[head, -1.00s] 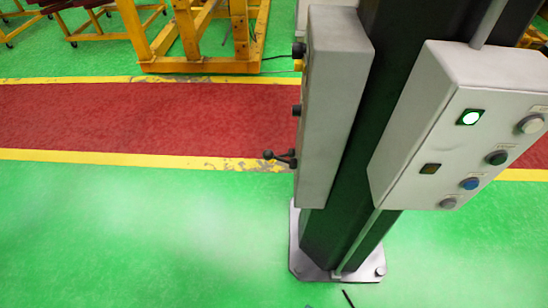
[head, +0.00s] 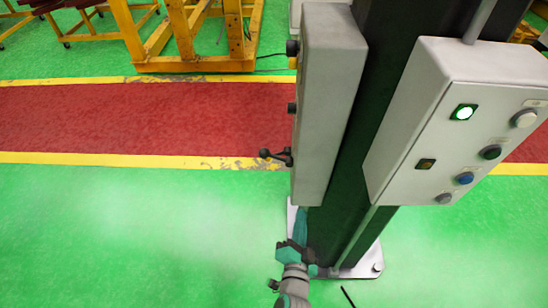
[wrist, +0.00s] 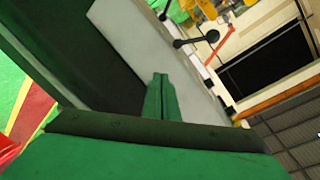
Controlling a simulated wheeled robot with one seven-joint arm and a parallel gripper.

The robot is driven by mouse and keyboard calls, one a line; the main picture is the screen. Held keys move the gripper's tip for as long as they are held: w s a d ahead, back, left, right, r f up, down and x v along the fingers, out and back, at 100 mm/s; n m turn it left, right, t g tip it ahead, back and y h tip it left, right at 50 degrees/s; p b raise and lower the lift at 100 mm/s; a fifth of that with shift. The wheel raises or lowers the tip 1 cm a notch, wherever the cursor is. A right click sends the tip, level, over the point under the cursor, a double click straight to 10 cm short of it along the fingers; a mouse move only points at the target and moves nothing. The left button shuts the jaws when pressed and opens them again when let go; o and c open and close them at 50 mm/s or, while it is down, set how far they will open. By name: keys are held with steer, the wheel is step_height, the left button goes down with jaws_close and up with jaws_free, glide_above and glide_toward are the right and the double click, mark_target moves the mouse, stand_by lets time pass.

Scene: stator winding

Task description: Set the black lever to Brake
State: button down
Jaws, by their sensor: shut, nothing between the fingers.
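The black lever (head: 275,155) has a ball end and sticks out from the left side of a grey control box (head: 328,105) on the dark post. In the wrist view a black lever with ball ends (wrist: 197,40) shows past the fingertips, on the far edge of the box. My gripper (head: 301,215) is below the box, in front of the post's lower part, lower than the lever and apart from it. Its green fingers (wrist: 160,90) are shut together and empty in the wrist view. The lever's position labels cannot be read.
Two more black knobs (head: 292,48) stick out higher on the same box side. A second box (head: 455,125) with a lit green button and several others is on the post's right. The post's base plate (head: 365,268) is on the floor. Open green floor (head: 130,230) lies left.

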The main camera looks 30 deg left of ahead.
steer(key=w+a+r+g+y, duration=0.1)
steer(key=w+a+r+y, duration=0.3)
steer(key=w+a+r, duration=0.2)
steer(key=shift+w+a+r, duration=0.2)
steer(key=shift+w+a, duration=0.3)
steer(key=shift+a, duration=0.6)
steer(key=shift+w, duration=0.1)
glide_above(278, 157)
steer(key=s+d, duration=0.2)
steer(key=d, duration=0.1)
steer(key=shift+s+a+f, duration=0.5)
steer(key=shift+a+f, duration=0.25)
steer(key=shift+f, duration=0.15)
steer(key=shift+s+a+f, duration=0.25)
steer(key=shift+a+f, duration=0.15)
steer(key=shift+a, duration=0.25)
steer(key=shift+w+d, duration=0.1)
